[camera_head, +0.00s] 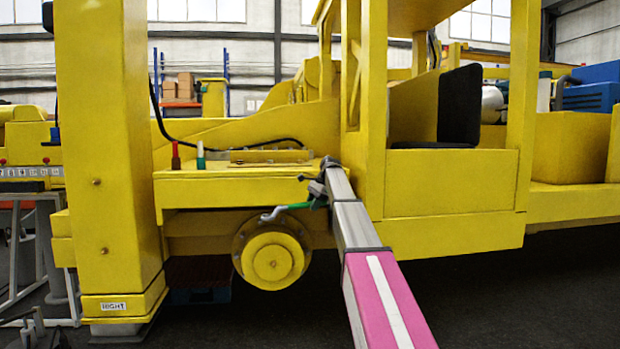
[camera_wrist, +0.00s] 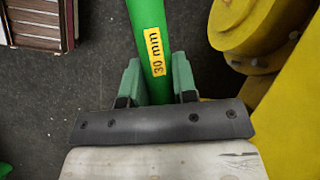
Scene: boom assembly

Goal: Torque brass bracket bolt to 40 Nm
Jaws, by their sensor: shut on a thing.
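My gripper (camera_head: 317,192) is beside the front edge of the yellow deck, above a round yellow hub. In the wrist view its two green fingers (camera_wrist: 157,80) are shut on the green handle of a wrench (camera_wrist: 149,25). The handle carries a yellow "30 mm" label. In the head view the wrench (camera_head: 294,207) points left, and its silver curved end (camera_head: 271,214) is just above the hub, apparently in the air. A flat brass-coloured piece (camera_head: 270,157) lies on the deck. I cannot make out which bolt is the brass bracket bolt.
The yellow hub (camera_head: 272,263) sits below the deck (camera_head: 235,186). A thick yellow column (camera_head: 108,150) rises at left. The dark floor (camera_head: 500,300) at lower right is clear.

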